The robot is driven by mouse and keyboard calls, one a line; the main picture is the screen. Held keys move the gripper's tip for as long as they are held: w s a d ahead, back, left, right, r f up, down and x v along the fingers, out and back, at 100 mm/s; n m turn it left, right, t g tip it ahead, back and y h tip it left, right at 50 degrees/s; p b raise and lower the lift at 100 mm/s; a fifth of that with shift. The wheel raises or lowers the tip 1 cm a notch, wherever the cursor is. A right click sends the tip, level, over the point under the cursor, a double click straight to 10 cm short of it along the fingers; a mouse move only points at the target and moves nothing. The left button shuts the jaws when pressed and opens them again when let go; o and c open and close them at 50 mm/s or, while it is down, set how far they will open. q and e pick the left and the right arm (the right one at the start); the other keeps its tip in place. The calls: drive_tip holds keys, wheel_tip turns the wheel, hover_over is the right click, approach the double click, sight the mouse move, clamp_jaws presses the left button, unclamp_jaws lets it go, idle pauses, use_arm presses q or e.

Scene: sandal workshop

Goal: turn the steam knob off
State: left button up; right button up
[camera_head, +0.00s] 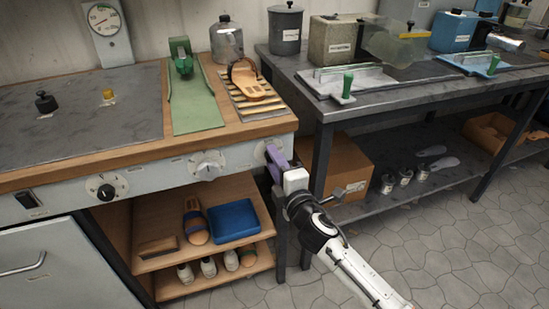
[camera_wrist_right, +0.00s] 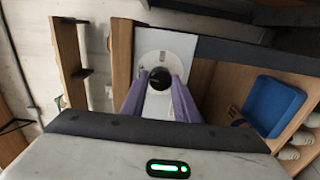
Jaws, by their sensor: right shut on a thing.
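The front panel of the bench carries a black knob (camera_head: 105,191) on a white dial at the left and a pale knob (camera_head: 207,165) in the middle. My right gripper (camera_head: 274,156), with purple fingers, is at the panel's right end. In the right wrist view its fingers (camera_wrist_right: 160,92) are shut around a dark round knob (camera_wrist_right: 160,76) on a white round dial (camera_wrist_right: 165,48). In the head view the gripper mostly hides this knob. I cannot read which knob is marked steam. My left gripper is not in view.
A black rocker switch (camera_head: 27,199) sits at the panel's left end. Below the panel, shelves hold sandals and a blue box (camera_head: 233,221). A grey table (camera_head: 395,106) stands to the right, with a cardboard box (camera_head: 345,170) underneath. The tiled floor at the lower right is clear.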

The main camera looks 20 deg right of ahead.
drive_tip(key=shift+n, duration=0.8)
drive_tip(key=o, duration=1.1)
drive_tip(key=shift+c, duration=0.2)
drive_tip(key=s, duration=1)
drive_tip(key=shift+s+d+r+p, duration=0.15)
drive_tip(key=shift+r+p, duration=0.05)
drive_tip(key=shift+p, duration=0.1)
